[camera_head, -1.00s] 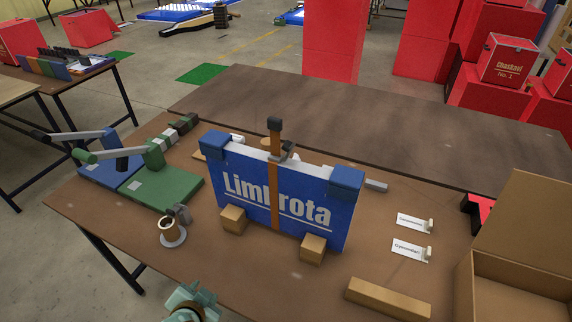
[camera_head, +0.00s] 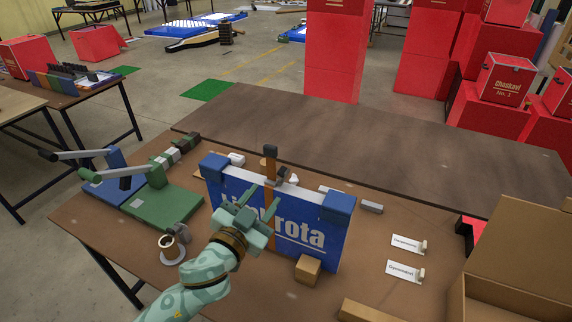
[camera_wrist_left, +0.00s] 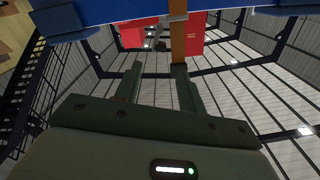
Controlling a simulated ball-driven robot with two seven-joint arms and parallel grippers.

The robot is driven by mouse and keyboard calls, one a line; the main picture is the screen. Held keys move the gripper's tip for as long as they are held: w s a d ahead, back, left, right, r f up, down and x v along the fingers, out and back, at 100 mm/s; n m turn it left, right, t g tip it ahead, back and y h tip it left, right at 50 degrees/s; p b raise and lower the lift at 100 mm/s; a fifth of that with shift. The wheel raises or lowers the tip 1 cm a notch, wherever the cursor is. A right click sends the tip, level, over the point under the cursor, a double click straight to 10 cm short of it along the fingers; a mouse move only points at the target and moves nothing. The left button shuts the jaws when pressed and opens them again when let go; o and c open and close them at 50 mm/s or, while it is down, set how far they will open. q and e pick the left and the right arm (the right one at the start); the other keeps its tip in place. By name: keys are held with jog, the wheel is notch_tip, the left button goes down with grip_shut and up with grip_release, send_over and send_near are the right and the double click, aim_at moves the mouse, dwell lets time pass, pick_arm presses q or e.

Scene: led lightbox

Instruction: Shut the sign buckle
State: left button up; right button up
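The blue sign (camera_head: 318,236) stands upright on the table, with lettering partly hidden by my left arm. A brown strap (camera_head: 270,172) crosses its top edge and rises to a dark end block (camera_head: 270,151). The grey metal buckle (camera_head: 282,179) sits by the strap at the sign's top; its lever position is too small to tell. My left gripper (camera_head: 258,193) is open and empty in front of the sign, just below the buckle. In the left wrist view, its fingers (camera_wrist_left: 158,68) are apart, with the strap (camera_wrist_left: 178,42) and buckle (camera_wrist_left: 172,18) beyond them. My right gripper is out of view.
A wooden block (camera_head: 308,269) props the sign's front. A cup (camera_head: 168,245) stands left of my arm, near a green device (camera_head: 160,203). Two white cards (camera_head: 406,272) and an open cardboard box (camera_head: 510,295) are at right. The table behind is clear.

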aim_at(282, 175)
pick_arm(q)
jog(key=x, duration=1.2)
jog(key=shift+w+b, duration=0.35)
jog(key=shift+d, duration=0.1)
grip_shut()
